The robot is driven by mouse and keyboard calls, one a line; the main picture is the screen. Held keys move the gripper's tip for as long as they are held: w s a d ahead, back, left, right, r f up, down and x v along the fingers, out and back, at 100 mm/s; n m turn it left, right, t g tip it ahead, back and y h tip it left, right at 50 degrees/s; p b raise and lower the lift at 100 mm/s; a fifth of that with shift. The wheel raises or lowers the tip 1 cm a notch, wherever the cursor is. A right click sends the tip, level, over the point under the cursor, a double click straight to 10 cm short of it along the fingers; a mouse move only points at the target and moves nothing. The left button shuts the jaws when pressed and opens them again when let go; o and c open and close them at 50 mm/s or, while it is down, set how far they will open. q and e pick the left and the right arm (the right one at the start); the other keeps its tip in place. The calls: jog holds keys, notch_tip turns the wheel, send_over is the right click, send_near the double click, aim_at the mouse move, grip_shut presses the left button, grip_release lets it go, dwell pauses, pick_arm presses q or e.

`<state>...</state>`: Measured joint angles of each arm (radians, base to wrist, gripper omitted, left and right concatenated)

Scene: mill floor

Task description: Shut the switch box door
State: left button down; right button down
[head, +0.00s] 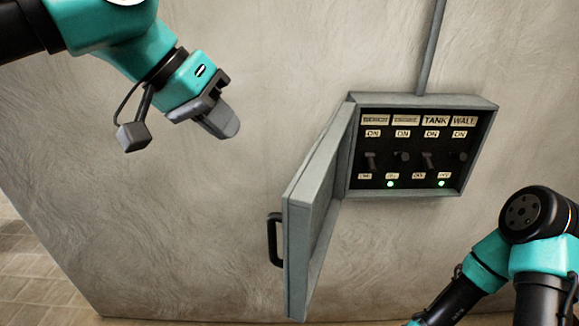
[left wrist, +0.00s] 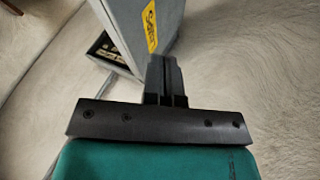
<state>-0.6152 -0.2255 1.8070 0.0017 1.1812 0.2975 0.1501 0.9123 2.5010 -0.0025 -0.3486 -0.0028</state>
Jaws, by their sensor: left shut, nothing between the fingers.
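The switch box (head: 425,145) is a grey metal box on the wall with a dark panel of switches. Its door (head: 315,215) is hinged on the box's left side and stands wide open toward me. A black handle (head: 274,240) is on the door's outer face. My left gripper (head: 231,128) is shut and empty, up and left of the door, apart from it in the head view. In the left wrist view, the closed fingers (left wrist: 167,80) show in front of the door (left wrist: 140,25), which bears a yellow label. My right gripper is out of view.
A conduit (head: 432,45) runs up the wall from the box top. My right arm is at the lower right, below the box. The plaster wall (head: 170,230) is bare left of the door. A tiled floor (head: 35,270) shows at lower left.

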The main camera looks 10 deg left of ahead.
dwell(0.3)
pick_arm(q)
jog(key=w+d+f, duration=0.2)
jog(key=d+f, duration=0.6)
jog(key=d, duration=0.1)
jog(key=shift+w, duration=0.2)
jog(key=shift+d, duration=0.2)
dwell(0.4)
